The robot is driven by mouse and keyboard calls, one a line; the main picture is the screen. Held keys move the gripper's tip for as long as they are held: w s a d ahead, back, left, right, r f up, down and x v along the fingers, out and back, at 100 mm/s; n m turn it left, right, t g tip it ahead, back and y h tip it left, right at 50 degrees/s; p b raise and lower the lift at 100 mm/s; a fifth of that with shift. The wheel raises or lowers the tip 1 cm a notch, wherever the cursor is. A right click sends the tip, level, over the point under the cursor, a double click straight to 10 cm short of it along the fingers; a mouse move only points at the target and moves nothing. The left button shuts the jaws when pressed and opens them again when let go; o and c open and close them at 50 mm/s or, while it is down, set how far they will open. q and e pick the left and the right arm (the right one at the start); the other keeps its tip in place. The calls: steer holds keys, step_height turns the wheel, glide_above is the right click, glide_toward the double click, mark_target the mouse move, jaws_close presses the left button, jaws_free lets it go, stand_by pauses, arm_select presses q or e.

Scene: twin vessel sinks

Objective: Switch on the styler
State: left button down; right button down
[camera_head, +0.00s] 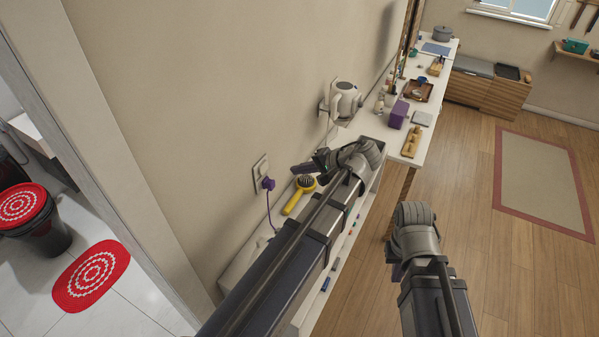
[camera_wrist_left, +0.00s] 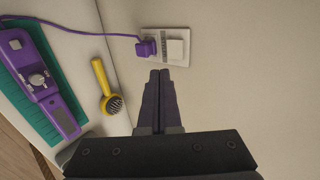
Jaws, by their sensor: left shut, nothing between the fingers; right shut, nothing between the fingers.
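The purple styler (camera_wrist_left: 42,90) lies on a teal mat (camera_wrist_left: 22,105) at the left of the left wrist view, with a round grey knob (camera_wrist_left: 38,80) on its body. In the head view my left arm seems to hide it. Its purple cord runs to a purple plug (camera_wrist_left: 147,47) in a white wall socket plate (camera_wrist_left: 155,60); beside the plug is a white square switch (camera_wrist_left: 175,49). The plug also shows in the head view (camera_head: 267,183). My left gripper (camera_head: 300,168) is shut and empty, its tips just below the plate in the wrist view. My right gripper (camera_head: 397,268) is shut and empty, away from the wall.
A yellow hairbrush (camera_wrist_left: 103,85) lies between styler and wall. A white hair dryer (camera_head: 345,98) sits in a wall holder beyond my left gripper. Farther along stands a white counter (camera_head: 420,138) with a purple box (camera_head: 399,113).

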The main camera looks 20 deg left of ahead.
mark_target(265, 171)
arm_select(q)
steer(key=a+r+b+x, duration=0.1)
steer(key=b+x, duration=0.2)
steer(key=x, duration=0.6)
steer(key=shift+a, duration=0.35)
steer(key=shift+a+f+b, duration=0.25)
steer(key=shift+f+b, duration=0.05)
steer(key=shift+b, duration=0.05)
steer(key=shift+d+r, duration=0.1)
steer(key=shift+r, duration=0.1)
